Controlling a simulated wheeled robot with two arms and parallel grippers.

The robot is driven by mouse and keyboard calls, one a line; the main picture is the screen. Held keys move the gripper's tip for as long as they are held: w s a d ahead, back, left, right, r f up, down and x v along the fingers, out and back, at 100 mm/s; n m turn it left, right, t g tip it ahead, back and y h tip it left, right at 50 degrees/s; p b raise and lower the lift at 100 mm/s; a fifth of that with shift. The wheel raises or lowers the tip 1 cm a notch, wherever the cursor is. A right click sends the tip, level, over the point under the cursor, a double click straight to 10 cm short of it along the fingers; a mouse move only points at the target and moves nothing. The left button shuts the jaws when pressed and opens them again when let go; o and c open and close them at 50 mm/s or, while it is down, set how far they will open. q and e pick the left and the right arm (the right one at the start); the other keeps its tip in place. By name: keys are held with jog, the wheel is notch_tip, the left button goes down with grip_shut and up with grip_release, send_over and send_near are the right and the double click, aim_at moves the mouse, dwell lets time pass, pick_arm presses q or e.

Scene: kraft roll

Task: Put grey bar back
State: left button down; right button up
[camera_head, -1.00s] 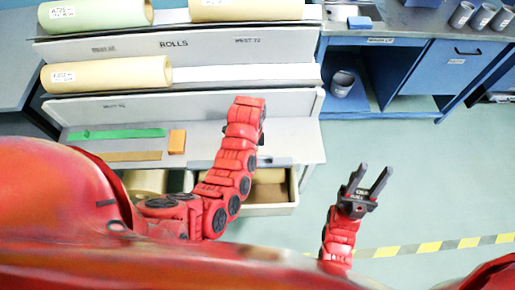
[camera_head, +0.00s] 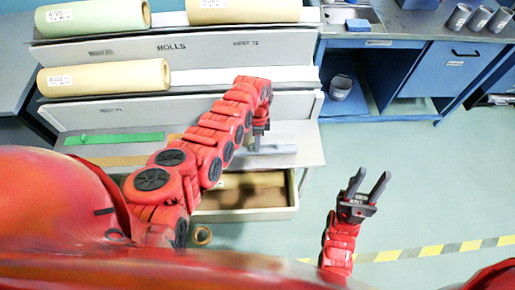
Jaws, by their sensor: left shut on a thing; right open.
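The grey bar (camera_head: 278,149) shows as a short light grey piece at the right end of the grey worktop (camera_head: 305,135), below the rack. My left gripper (camera_head: 260,146) points down and is shut on the bar. The arm hides part of the gripper and the bar's left side, and I cannot tell whether the bar touches the worktop. My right gripper (camera_head: 370,183) is open and empty over the floor at the right.
Paper rolls lie on the rack (camera_head: 215,47); one is tan (camera_head: 110,77), one green (camera_head: 95,17). A green strip (camera_head: 115,138) lies on the worktop. An open drawer (camera_head: 245,214) holding a roll juts out below. Blue cabinets (camera_head: 440,75) stand right; the floor there is clear.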

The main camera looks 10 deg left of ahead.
pick_arm(q)
jog(key=shift+w+f+b, duration=0.2)
jog(key=shift+f+b, duration=0.95)
jog(key=shift+f, duration=0.65)
jog(key=shift+f, duration=0.15)
jog(key=c, duration=0.8)
grip_release()
jog(key=shift+c, duration=0.2)
jog(key=shift+s, duration=0.1)
jog(key=p+v, duration=0.2)
jog(key=v, duration=0.4)
jog(key=shift+r+p, duration=0.3)
jog(key=shift+r, duration=0.1)
jog(key=shift+b+v, duration=0.4)
jog(key=shift+v, duration=2.4)
